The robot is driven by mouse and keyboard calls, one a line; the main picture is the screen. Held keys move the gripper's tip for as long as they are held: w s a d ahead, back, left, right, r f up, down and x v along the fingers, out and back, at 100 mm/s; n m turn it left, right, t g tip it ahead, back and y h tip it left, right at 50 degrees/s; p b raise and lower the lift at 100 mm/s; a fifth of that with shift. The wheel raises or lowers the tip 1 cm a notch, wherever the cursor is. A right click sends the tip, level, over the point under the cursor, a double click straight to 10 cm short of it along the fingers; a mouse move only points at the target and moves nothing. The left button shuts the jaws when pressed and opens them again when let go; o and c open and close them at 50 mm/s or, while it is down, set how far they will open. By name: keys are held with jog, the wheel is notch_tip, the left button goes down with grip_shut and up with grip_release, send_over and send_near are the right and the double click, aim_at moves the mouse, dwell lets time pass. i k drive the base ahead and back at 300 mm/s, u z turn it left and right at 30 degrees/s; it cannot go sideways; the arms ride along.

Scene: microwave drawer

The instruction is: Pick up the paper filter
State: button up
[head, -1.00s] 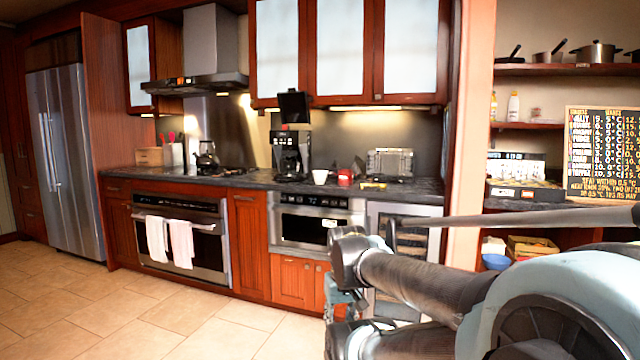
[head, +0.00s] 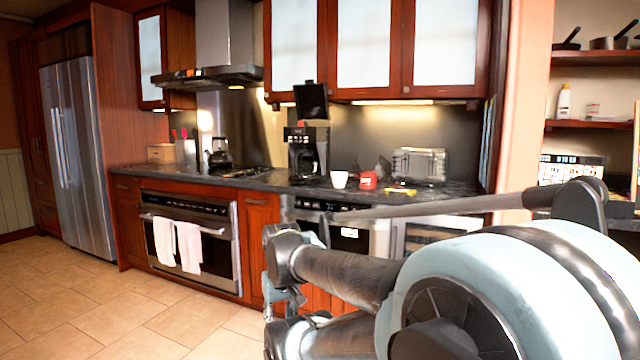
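A small white cup-shaped thing (head: 339,179) stands on the dark counter beside the black coffee maker (head: 303,152). It may be the paper filter, but it is too small to tell. No other likely paper filter shows. My gripper (head: 283,300) is at the lower middle of the head view, in front of the cabinets and well short of the counter. It is partly hidden by my arm, and its fingers do not show clearly. Nothing can be seen held in it.
A red container (head: 368,181), a yellow item (head: 399,192) and a toaster (head: 419,165) stand right of the white thing. The oven (head: 190,243) carries two white towels. The tiled floor (head: 130,312) at the left is clear. A wall edge (head: 522,100) stands at the right.

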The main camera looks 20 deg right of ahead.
aim_at(339, 179)
jog(key=z, duration=0.35)
jog(key=i, duration=1.05)
jog(key=z, duration=0.6)
